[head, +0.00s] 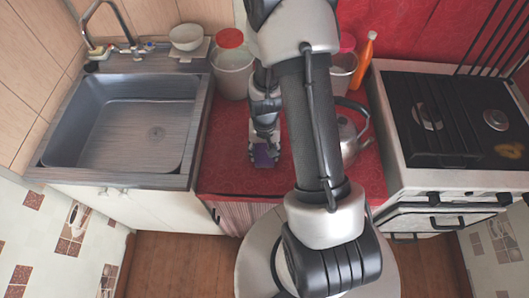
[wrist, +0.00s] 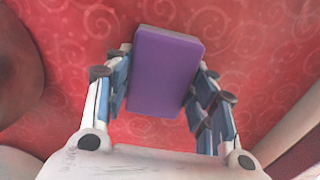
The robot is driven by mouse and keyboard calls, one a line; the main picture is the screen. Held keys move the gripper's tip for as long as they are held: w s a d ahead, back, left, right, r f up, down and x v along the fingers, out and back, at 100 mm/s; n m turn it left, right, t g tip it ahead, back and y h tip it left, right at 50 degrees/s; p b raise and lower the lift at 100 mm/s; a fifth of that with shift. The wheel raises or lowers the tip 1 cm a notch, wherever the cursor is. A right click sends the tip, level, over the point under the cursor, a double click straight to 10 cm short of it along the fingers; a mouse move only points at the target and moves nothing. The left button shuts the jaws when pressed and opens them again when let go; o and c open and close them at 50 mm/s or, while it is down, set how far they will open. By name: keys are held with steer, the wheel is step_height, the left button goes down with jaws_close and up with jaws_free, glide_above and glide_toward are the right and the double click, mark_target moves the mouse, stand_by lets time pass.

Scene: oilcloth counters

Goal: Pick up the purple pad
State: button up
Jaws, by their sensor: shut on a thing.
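The purple pad (wrist: 163,72) is a flat, rounded rectangular block. In the wrist view it sits between the two fingers of my gripper (wrist: 165,92), which is shut on it. In the head view the purple pad (head: 264,157) shows at the lower end of my gripper (head: 263,148), over the red oilcloth counter (head: 225,165). I cannot tell whether the pad touches the cloth or is just above it. My arm hides part of the counter in the head view.
A metal kettle (head: 350,135) stands to the right, partly behind my arm. An orange bottle (head: 364,58) is at the back. The sink (head: 125,125) is left, the stove (head: 450,110) right.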

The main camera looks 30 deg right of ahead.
mark_target(264, 151)
step_height(264, 151, up, 20)
steer(key=p, duration=0.6)
steer(key=shift+p, duration=0.4)
